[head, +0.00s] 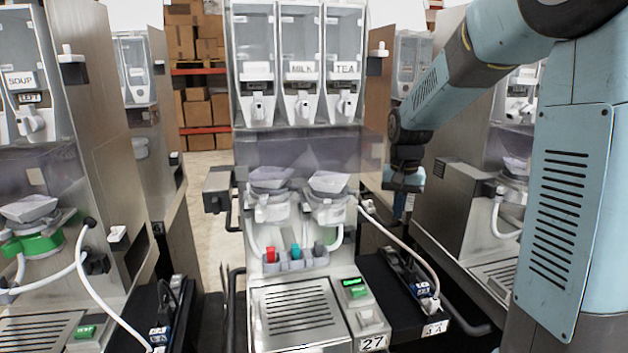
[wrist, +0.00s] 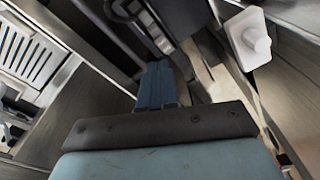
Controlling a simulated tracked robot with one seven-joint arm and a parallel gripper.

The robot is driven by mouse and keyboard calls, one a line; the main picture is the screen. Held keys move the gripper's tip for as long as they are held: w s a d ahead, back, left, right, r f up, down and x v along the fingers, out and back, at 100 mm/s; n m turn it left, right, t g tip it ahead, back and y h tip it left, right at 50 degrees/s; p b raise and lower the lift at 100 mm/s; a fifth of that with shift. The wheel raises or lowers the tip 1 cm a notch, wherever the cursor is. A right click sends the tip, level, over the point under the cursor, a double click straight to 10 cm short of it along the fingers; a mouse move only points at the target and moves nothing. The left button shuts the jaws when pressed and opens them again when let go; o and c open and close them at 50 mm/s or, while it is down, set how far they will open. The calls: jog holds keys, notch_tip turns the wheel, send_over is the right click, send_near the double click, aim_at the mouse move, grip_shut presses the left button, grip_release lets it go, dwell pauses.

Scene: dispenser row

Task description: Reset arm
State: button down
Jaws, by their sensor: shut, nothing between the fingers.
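My gripper (head: 399,208) hangs pointing down at the right side of the middle dispenser station (head: 300,170), above its black side shelf (head: 385,290). In the wrist view, the blue fingers of my gripper (wrist: 157,68) are together with nothing between them. My arm is bent, coming down from the upper right of the head view. The gripper looks apart from the station, though the exact gap is hard to tell.
A scanner-like device (head: 420,290) with a white cable lies on the side shelf. Another station (head: 480,200) stands close on the right, and a SOUP station (head: 45,150) on the left. A white knob (wrist: 248,38) shows in the wrist view.

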jog(key=s+r+n+t, duration=0.1)
jog(key=s+r, duration=0.3)
jog(key=s, duration=0.9)
jog(key=s+r+n+t, duration=0.2)
jog(key=s+r, duration=0.3)
jog(key=s, duration=0.8)
jog(key=shift+d+t, duration=0.35)
jog(key=shift+t, duration=0.55)
